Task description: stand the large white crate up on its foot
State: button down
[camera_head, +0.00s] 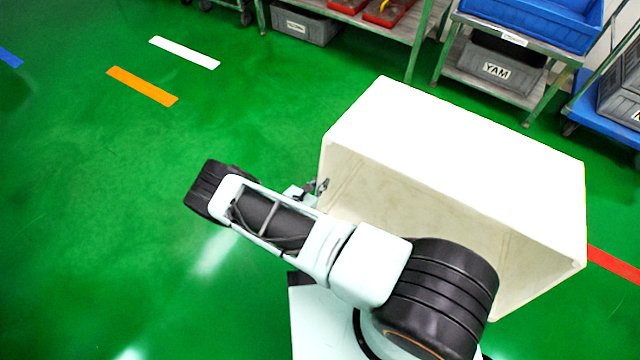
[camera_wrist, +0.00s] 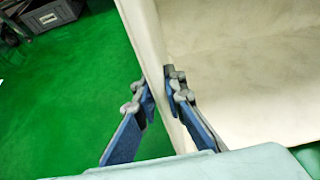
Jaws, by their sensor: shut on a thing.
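The large white crate (camera_head: 455,135) lies on its side on the green floor in the head view. Its open mouth faces me and its inside shows below the upper wall. My gripper (camera_head: 320,187) is at the left edge of the mouth, partly hidden by my wrist. In the wrist view my gripper (camera_wrist: 160,92) has one finger on each side of the crate's wall (camera_wrist: 150,50), shut on its rim.
Metal shelves with a grey bin (camera_head: 305,25), a bin marked YAM (camera_head: 497,70) and a blue tray (camera_head: 535,20) stand behind the crate. A blue cart (camera_head: 590,112) is at the right. Open green floor with an orange stripe (camera_head: 142,86) lies to the left.

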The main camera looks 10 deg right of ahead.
aim_at(334, 151)
jog(key=shift+g+y, duration=0.4)
jog(key=w+r+p, duration=0.1)
jog(key=w+d+r+p, duration=0.1)
jog(key=r+p, duration=0.1)
jog(key=w+d+r+p, duration=0.1)
jog(key=shift+w+r, duration=0.1)
jog(key=shift+r, duration=0.05)
jog(key=shift+w+d+r+p, duration=0.15)
jog(key=shift+w+d+p, duration=0.15)
jog(key=shift+p, duration=0.25)
jog(key=shift+g+y, duration=0.4)
jog(key=shift+g, duration=0.2)
jog(key=w+d+r+p, duration=0.1)
jog(key=p, duration=0.1)
jog(key=w+d+r+p, duration=0.1)
jog(key=w+r, duration=0.1)
jog(key=shift+d+p, duration=0.15)
jog(key=shift+p, duration=0.2)
jog(key=shift+w+d+r+g+p, duration=0.3)
jog(key=shift+w+d+r+p, duration=0.3)
jog(key=shift+w, duration=0.25)
